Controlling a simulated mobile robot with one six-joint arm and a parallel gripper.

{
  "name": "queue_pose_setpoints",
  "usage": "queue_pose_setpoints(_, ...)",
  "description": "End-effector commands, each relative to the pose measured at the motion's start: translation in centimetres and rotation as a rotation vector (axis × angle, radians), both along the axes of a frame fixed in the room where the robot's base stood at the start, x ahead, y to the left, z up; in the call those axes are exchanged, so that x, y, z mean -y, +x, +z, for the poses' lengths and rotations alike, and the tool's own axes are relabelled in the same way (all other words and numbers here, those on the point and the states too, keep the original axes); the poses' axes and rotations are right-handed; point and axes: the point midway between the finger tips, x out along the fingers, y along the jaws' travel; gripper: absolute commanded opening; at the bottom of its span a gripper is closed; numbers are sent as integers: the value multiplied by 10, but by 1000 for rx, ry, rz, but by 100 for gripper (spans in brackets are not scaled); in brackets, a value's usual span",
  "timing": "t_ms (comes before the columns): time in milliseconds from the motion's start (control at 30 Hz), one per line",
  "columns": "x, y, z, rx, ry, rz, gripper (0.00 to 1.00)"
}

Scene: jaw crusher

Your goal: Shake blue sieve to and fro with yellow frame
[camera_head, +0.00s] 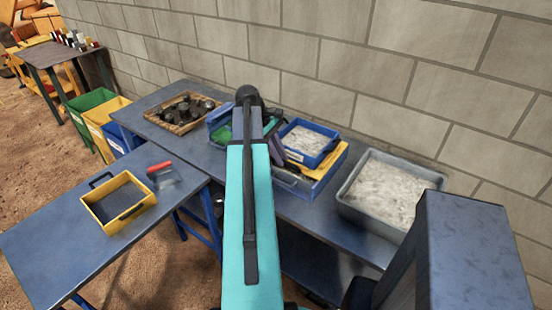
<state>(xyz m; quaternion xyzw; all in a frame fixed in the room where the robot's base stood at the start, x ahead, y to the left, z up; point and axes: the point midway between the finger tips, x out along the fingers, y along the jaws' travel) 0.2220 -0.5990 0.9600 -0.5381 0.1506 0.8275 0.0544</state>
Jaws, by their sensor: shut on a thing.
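The blue sieve (308,140), filled with pale gravel, is on the back bench, right of my teal arm. It sits in or above a larger blue box (313,188). A yellow piece (331,164) shows between sieve and box, at the sieve's right and front; it looks like a yellow frame. My gripper (277,150) is dark and partly hidden behind my arm. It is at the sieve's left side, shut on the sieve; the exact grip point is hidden. Another yellow-rimmed tray (118,202) with dark handles lies on the left table.
A grey tub (352,203) of pale gravel stands right of the blue box. A wooden tray (168,122) of dark rocks lies at the back left. A blue container with green inside (219,124) is beside my arm. A brush with a red handle (160,167) lies on the left table.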

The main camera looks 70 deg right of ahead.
Motion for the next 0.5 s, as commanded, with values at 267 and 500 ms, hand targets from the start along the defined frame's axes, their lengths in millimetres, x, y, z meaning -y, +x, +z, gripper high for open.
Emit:
queue_pose_setpoints(267, 23, -5, 2, -1, -3, 0, 0)
queue_pose_setpoints(500, 23, -6, 1, -1, -3, 0, 0)
